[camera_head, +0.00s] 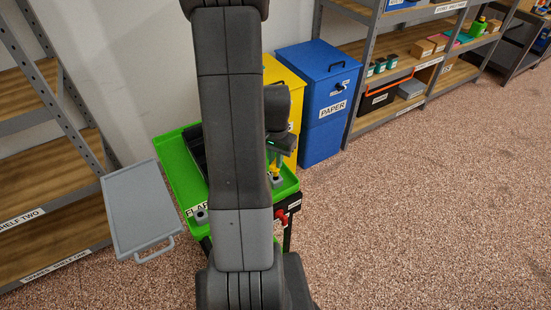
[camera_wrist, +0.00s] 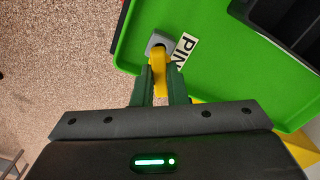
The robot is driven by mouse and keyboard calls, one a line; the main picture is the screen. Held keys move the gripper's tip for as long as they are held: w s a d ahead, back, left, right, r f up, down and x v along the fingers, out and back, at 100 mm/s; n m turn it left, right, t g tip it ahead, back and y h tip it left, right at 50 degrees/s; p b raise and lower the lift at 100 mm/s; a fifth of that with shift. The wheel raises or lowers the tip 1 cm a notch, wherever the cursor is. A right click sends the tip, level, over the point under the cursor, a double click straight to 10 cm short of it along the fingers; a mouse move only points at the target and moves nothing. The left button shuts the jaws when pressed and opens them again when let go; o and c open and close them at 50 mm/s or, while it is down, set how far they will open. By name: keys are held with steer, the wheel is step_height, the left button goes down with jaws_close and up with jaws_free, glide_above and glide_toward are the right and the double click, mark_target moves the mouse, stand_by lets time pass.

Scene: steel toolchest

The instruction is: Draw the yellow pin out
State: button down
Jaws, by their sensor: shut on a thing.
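The yellow pin (camera_wrist: 159,57) shows in the wrist view, with its top end between the fingers of my gripper (camera_wrist: 160,78). My gripper is shut on it. The pin's far end meets a small grey socket (camera_wrist: 157,40) at the edge of the green tray (camera_wrist: 225,58), beside a "PIN" label (camera_wrist: 183,50). I cannot tell how deep the pin sits in the socket. In the head view a little of the yellow pin (camera_head: 276,171) shows beside my arm, over the right side of the green tray (camera_head: 176,170). My arm hides much of the tray there.
A grey panel with a handle (camera_head: 140,210) is left of the tray. A red knob (camera_head: 281,216) is on the tray unit's front. Yellow and blue bins (camera_head: 322,100) stand behind, with shelving (camera_head: 400,60) at the back right. The floor (camera_head: 420,200) on the right is clear.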

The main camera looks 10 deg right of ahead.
steer(key=shift+f+b, duration=1.65)
steer(key=shift+f, duration=0.4)
steer(key=c, duration=1.4)
jaws_free()
steer(key=shift+o, duration=0.2)
step_height(320, 180, up, 14)
steer(key=p, duration=0.1)
steer(key=shift+f, duration=0.15)
step_height(320, 180, down, 14)
steer(key=shift+r+b, duration=0.1)
steer(key=shift+b, duration=0.35)
steer(key=shift+r, duration=0.25)
